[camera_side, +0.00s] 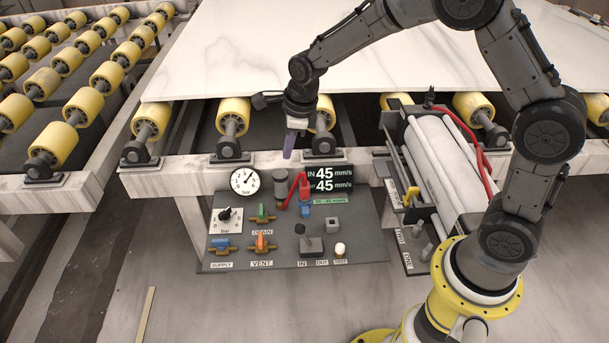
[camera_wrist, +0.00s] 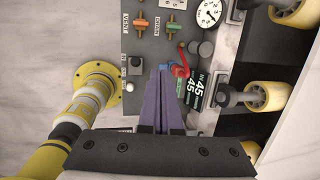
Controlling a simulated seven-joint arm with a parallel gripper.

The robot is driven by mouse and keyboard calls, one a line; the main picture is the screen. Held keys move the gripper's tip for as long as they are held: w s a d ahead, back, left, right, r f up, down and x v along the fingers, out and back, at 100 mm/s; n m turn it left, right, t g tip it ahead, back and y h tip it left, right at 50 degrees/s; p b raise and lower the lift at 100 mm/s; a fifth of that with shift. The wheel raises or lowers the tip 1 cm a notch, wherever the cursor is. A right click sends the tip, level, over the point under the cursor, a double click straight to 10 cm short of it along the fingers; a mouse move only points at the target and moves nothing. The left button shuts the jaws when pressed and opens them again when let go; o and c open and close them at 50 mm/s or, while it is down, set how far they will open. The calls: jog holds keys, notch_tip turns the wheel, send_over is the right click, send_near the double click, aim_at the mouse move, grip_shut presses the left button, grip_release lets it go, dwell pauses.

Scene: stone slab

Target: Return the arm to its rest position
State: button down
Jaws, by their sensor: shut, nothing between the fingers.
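My gripper (camera_side: 290,145) hangs from the dark grey arm, pointing down above the upper part of the control panel (camera_side: 350,226). In the side view it is apart from the panel's levers and holds nothing. In the wrist view its purple fingers (camera_wrist: 164,75) are closed together, with the panel behind them. My arm is arched over from its yellow base at the lower right of the side view.
A white stone slab (camera_side: 250,50) lies on yellow rollers behind.

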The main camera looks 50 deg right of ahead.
jog(key=s+d+r+n+t, duration=0.15)
jog(key=s+r+n, duration=0.25)
jog(key=s+r, duration=0.4)
jog(key=s+r+n+t, duration=0.2)
jog(key=s+r+n, duration=0.3)
jog(key=r, duration=0.5)
jog(key=s+f+n, duration=0.1)
jog(key=s+n, duration=0.7)
jog(key=n, duration=0.1)
jog(key=s+d+f+n, duration=0.1)
jog(key=s+f+n, duration=0.1)
jog(key=s+n, duration=0.7)
jog(key=shift+f+g, duration=0.25)
jog(key=shift+g, duration=0.2)
dwell(3.9)
